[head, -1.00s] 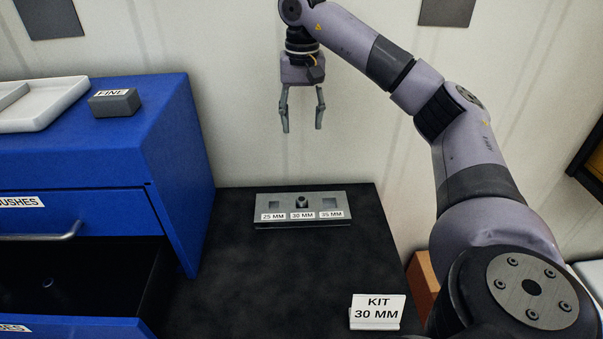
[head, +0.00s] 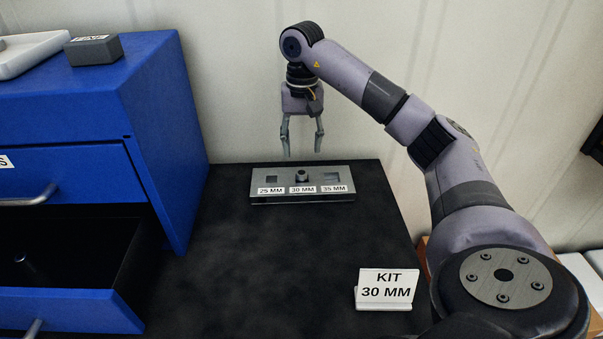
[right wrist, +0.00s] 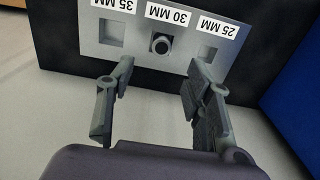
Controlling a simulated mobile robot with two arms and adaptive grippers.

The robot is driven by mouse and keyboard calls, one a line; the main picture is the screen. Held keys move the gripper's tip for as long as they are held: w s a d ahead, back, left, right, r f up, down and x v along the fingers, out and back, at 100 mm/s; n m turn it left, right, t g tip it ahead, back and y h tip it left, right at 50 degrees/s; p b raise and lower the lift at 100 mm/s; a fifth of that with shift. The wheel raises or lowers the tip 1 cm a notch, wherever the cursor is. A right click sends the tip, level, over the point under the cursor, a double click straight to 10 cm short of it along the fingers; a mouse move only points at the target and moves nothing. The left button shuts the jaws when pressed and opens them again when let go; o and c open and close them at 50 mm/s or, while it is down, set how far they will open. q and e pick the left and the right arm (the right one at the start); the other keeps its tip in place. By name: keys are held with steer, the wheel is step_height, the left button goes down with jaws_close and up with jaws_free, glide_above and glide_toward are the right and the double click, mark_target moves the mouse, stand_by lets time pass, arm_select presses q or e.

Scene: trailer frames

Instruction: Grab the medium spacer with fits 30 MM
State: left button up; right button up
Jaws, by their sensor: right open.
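A grey holder plate (head: 318,175) lies on the black table top, with labels for 25 MM, 30 MM and 35 MM. A small dark ring-like spacer (head: 302,175) sits in the middle slot, above the 30 MM label. The slots on either side look empty. The spacer also shows in the right wrist view (right wrist: 161,44), with a round hole in it. My right gripper (head: 304,155) is open and empty, pointing down above and behind the plate. In the right wrist view its two fingers (right wrist: 160,90) are apart, clear of the spacer. My left gripper is not in view.
A blue cabinet (head: 165,130) stands at the left with an open drawer (head: 75,305) holding a small dark cylindrical part (head: 20,258). A KIT 30 MM sign (head: 386,289) stands at the front right. The table's middle is clear.

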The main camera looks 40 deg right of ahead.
mark_target(302, 172)
steer(key=shift+f, duration=0.7)
steer(key=shift+s+a+f+p, duration=0.1)
steer(key=shift+f+p, duration=0.7)
steer(key=shift+f, duration=2.35)
jaws_close()
